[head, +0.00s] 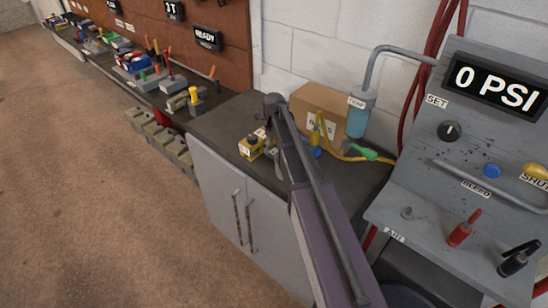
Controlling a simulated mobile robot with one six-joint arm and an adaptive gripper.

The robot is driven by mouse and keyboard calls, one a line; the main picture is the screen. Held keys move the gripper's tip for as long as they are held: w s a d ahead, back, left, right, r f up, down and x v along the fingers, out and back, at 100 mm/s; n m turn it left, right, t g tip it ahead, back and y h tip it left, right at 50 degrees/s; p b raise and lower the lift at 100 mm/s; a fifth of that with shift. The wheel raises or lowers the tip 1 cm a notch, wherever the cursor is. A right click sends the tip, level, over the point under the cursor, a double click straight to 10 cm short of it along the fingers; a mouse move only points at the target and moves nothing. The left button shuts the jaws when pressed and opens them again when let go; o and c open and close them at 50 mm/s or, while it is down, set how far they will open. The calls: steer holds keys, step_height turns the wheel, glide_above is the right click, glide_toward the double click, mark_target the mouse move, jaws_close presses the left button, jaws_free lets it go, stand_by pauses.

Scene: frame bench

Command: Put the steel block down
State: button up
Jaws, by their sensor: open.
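My arm reaches up from the bottom of the head view over the dark bench top (225,122). My gripper (269,138) is at its far end, small and largely covered by the arm, close above the bench top. It is open. I cannot pick out the steel block; it may be hidden behind my arm or gripper. A yellow labelled block-like object (250,147) sits on the bench just left of the gripper.
A cardboard box (318,102), a blue trap cylinder (358,115) and a yellow hose (345,155) with a green end stand to the right. A grey panel (450,170) reading 0 PSI is at the far right. Tools (194,97) crowd the bench at left.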

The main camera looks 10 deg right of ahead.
mark_target(274, 151)
steer(key=shift+f+b, duration=0.8)
steer(key=shift+f, duration=0.3)
steer(key=c, duration=1.3)
steer(key=shift+r, duration=0.2)
steer(key=shift+c, duration=0.2)
step_height(274, 151, up, 10)
steer(key=p, duration=1)
steer(key=shift+f, duration=0.2)
